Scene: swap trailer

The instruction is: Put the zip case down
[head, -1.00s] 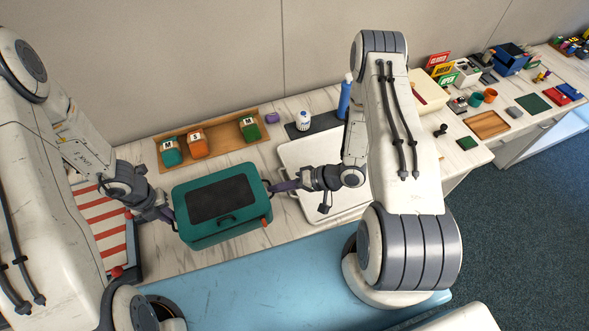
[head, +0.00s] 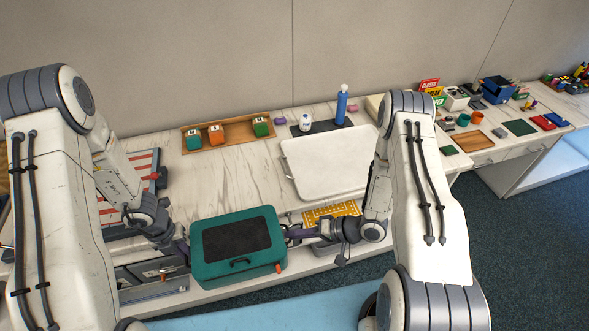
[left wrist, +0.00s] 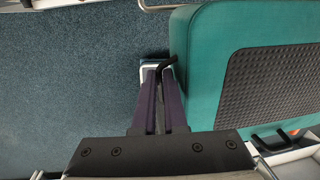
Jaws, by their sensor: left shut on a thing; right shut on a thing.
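The zip case (head: 212,271) is a teal box with a dark textured panel on top and a dark handle on its near side. It is held between my two grippers in the head view, in front of the counter's near edge. My left gripper (head: 186,250) is shut on its left side; in the left wrist view the purple fingers (left wrist: 160,85) close at a dark side handle (left wrist: 167,63) of the case (left wrist: 200,85). My right gripper (head: 290,235) is shut at its right side. The right fingertips are partly hidden.
A white tray (head: 320,185) lies on the counter, with a clear stretch of counter (head: 230,180) to its left. A wooden tray (head: 230,142) with several small boxes stands behind. A red-striped board (head: 143,172) is at left. Open drawers (head: 150,290) show below.

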